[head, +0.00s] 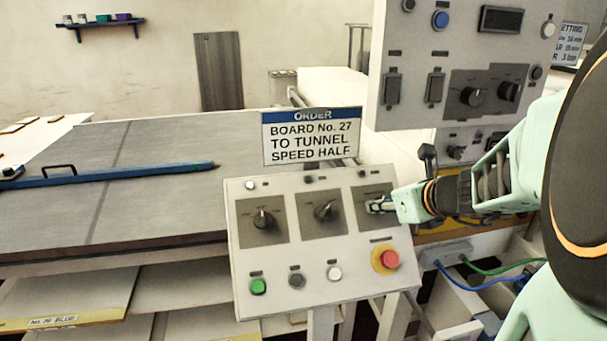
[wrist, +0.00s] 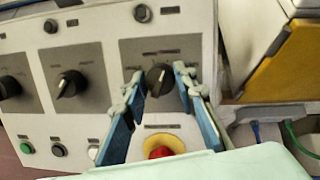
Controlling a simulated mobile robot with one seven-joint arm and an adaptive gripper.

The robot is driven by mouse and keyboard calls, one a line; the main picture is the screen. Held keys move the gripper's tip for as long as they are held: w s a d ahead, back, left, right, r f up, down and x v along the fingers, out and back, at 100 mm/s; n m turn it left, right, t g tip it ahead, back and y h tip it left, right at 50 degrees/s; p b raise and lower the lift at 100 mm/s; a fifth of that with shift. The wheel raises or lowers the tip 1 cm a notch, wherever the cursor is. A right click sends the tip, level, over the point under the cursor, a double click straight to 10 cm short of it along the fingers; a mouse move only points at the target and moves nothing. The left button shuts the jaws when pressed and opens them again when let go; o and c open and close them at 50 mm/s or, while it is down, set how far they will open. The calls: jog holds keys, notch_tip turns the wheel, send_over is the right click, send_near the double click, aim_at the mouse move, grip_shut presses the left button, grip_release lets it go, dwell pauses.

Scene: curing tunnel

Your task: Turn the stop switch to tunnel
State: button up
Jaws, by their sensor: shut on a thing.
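The sloping control panel (head: 315,250) carries three rotary knobs in a row on dark plates. My gripper (head: 380,206) reaches in from the right and is shut on the rightmost knob. In the wrist view this dark knob (wrist: 159,79) sits between the two blue fingers of my gripper (wrist: 160,72). The labels around it are too small to read, so I cannot tell which one it points at. The middle knob (head: 323,211) and the left knob (head: 262,219) are clear of my gripper. The knob's body is largely hidden in the head view.
A red stop button (head: 390,259) on a yellow ring sits just below the held knob. Green (head: 258,287), dark and white buttons line the panel's lower part. An order sign (head: 311,136) reads "Board No. 27 to tunnel speed half". An upper panel (head: 455,70) stands behind.

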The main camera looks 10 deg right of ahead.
jog(key=o, duration=1.2)
jog(key=shift+c, duration=0.2)
